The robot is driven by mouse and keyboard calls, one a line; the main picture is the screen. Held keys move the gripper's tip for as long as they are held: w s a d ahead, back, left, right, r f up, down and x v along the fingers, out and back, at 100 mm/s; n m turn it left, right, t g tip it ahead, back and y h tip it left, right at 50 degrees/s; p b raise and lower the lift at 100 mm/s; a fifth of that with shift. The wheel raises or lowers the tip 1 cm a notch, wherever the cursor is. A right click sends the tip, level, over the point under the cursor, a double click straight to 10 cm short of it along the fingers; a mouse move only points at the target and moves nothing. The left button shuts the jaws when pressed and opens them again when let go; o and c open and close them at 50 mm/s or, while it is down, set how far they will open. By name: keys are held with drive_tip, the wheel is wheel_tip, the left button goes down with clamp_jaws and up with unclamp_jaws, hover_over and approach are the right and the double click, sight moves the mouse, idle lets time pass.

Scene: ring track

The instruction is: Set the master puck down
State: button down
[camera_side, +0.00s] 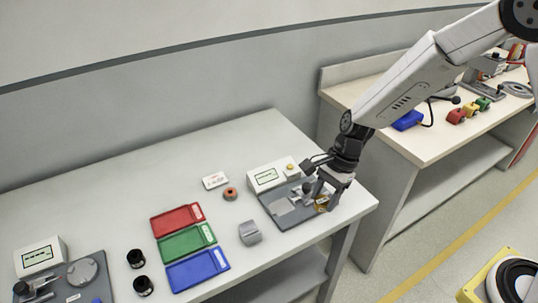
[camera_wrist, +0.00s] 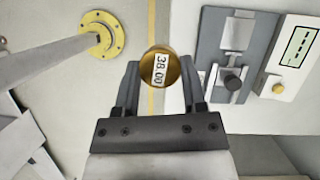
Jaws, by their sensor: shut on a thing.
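The brass master puck (camera_wrist: 158,70), with a white label reading 38.00, sits between the fingertips of my gripper (camera_wrist: 160,74) in the wrist view. My gripper is shut on it. In the side view my gripper (camera_side: 322,200) is at the right end of the table, by the front right part of a grey gauge plate (camera_side: 285,216). The puck is mostly hidden there, with only a small brass patch showing. I cannot tell whether the puck touches anything below. The gauge plate also shows in the wrist view (camera_wrist: 210,88), right of the puck.
A display box (camera_side: 268,175) with a yellow button stands behind the plate. Red (camera_side: 176,219), green (camera_side: 186,242) and blue (camera_side: 197,270) trays, a grey block (camera_side: 250,233), an orange-brown ring (camera_side: 230,194) and a white card (camera_side: 215,180) lie to the left. A second gauge (camera_side: 40,257) stands at far left.

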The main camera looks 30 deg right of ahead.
drive_tip(key=w+a+f+m+t, duration=0.1)
drive_tip(key=w+a+m+t, duration=0.2)
drive_tip(key=a+m, duration=0.4)
drive_tip(key=shift+w+a+m, duration=0.4)
drive_tip(key=shift+w+a, duration=0.35)
drive_tip(key=shift+a, duration=0.15)
drive_tip(key=shift+w+h, duration=0.1)
drive_tip(key=shift+h, duration=0.2)
hover_over(241, 215)
drive_tip(key=s, duration=0.1)
drive_tip(key=f, duration=0.8)
drive_tip(key=shift+s+d+f, duration=0.1)
drive_tip(key=shift+d, duration=0.15)
drive_tip(key=shift+w+a+f, duration=0.25)
drive_tip(key=shift+w+f, duration=0.3)
drive_tip(key=shift+f, duration=0.1)
